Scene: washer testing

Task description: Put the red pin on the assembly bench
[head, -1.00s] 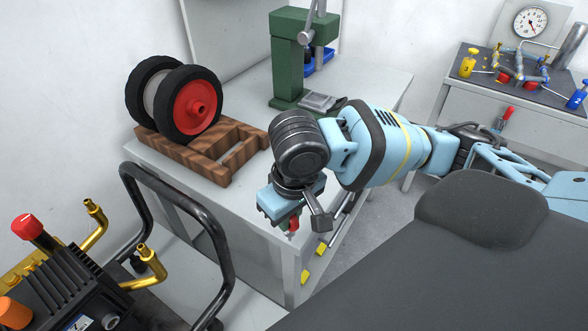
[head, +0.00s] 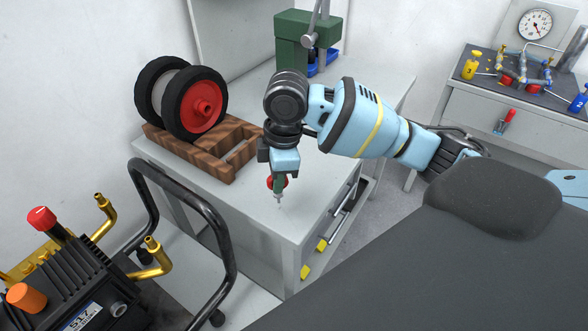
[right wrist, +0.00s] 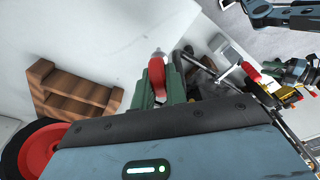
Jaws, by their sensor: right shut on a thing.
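My right gripper (head: 278,178) points down over the white bench top (head: 228,192), near its front edge. It is shut on the red pin (head: 270,183), whose grey tip points down. In the right wrist view the red pin (right wrist: 157,77) shows between the green fingers (right wrist: 160,92), with its pale tip sticking out beyond them. The tip looks close to the bench top, but I cannot tell whether it touches.
A wooden stand (head: 196,158) with a red-hubbed wheel pair (head: 207,105) sits left of the gripper. A green press (head: 293,55) stands at the back. A drawer (head: 345,215) holding tools is open at the bench front. A black machine (head: 75,285) with a tubular frame stands front left.

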